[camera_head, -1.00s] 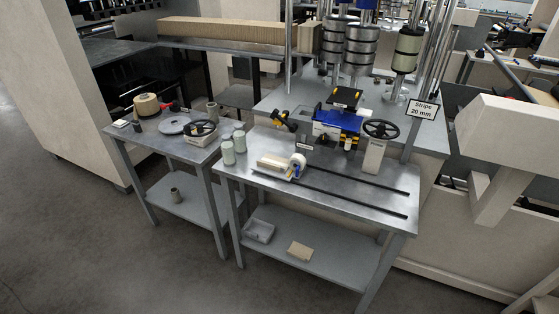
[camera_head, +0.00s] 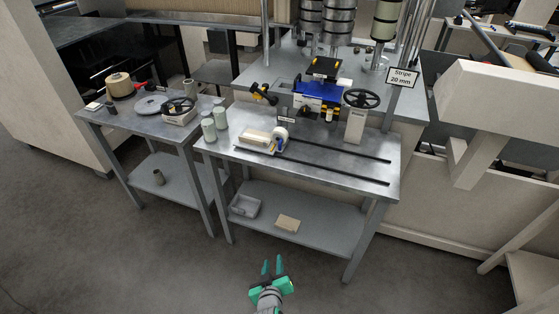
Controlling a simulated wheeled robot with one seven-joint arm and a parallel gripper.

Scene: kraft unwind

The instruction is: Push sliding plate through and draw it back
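My gripper (camera_head: 272,266) is at the bottom of the view, in front of the right steel table (camera_head: 345,177). Its two green fingers point toward the table with a gap between them, and nothing is held. A blue device (camera_head: 318,92) with a yellow-and-black top plate (camera_head: 324,67) stands at the table's back edge, far from my gripper. I cannot tell which part is the sliding plate. A black handwheel (camera_head: 361,98) sits on a pale post (camera_head: 355,126) to its right. Two dark rails (camera_head: 340,166) run along the tabletop.
The floor (camera_head: 120,255) in front is clear.

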